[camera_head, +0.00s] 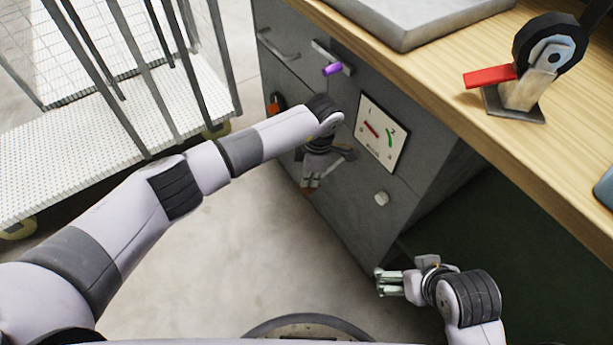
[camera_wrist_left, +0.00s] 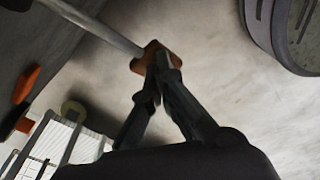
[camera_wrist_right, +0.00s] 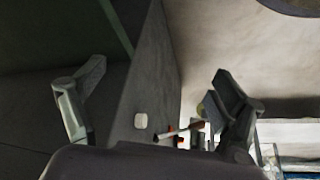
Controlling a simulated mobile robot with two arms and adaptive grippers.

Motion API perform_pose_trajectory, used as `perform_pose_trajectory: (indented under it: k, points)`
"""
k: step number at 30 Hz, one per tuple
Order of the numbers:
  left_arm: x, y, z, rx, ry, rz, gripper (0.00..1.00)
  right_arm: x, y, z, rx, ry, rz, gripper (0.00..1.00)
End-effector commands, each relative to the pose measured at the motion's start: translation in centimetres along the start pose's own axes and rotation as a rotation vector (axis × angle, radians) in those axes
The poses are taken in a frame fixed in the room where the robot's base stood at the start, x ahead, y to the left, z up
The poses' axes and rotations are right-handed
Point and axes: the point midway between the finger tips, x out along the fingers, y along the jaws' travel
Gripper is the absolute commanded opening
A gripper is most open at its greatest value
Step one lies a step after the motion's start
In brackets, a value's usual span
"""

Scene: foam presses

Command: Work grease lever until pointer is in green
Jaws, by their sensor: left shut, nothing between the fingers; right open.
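The lever shows in the left wrist view as a grey rod (camera_wrist_left: 95,27) with an orange end (camera_wrist_left: 153,57). My left gripper (camera_wrist_left: 157,72) is shut, with its fingertips at the orange end, apparently touching it but not around it. In the head view my left gripper (camera_head: 309,183) points down in front of the grey cabinet and mostly hides the lever. The white gauge plate (camera_head: 396,158) has a red mark and a green mark; the pointer's exact position is too small to tell. My right gripper (camera_head: 379,282) is open and empty, low beside the cabinet.
The grey cabinet (camera_head: 425,165) carries a purple handle (camera_head: 332,69), a red-orange part (camera_head: 275,103) and a white knob (camera_head: 381,198). A wooden bench top (camera_head: 440,75) holds a device with a red lever (camera_head: 488,77). A wire cart (camera_head: 90,120) stands left. Floor in front is clear.

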Motion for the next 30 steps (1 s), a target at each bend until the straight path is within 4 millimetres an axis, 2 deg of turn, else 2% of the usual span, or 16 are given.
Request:
perform_pose_trajectory:
  k: [8,18,21,30]
  points:
    - [0.1,0.0,0.2,0.000,0.001,-0.001,0.00,0.2,0.0,-0.4,0.000,0.018,-0.001,0.90]
    - [-0.8,0.0,2.4,0.001,-0.001,0.000,0.00,0.5,-0.8,-6.6,-0.009,0.304,-0.016,0.90]
    - [-1.1,-0.1,2.8,0.001,-0.001,-0.001,0.00,0.3,-1.0,-7.9,-0.010,0.363,-0.019,0.90]
    - [-1.2,-0.1,2.9,0.000,-0.001,-0.001,0.00,0.1,-1.1,-8.5,-0.010,0.389,-0.021,0.90]
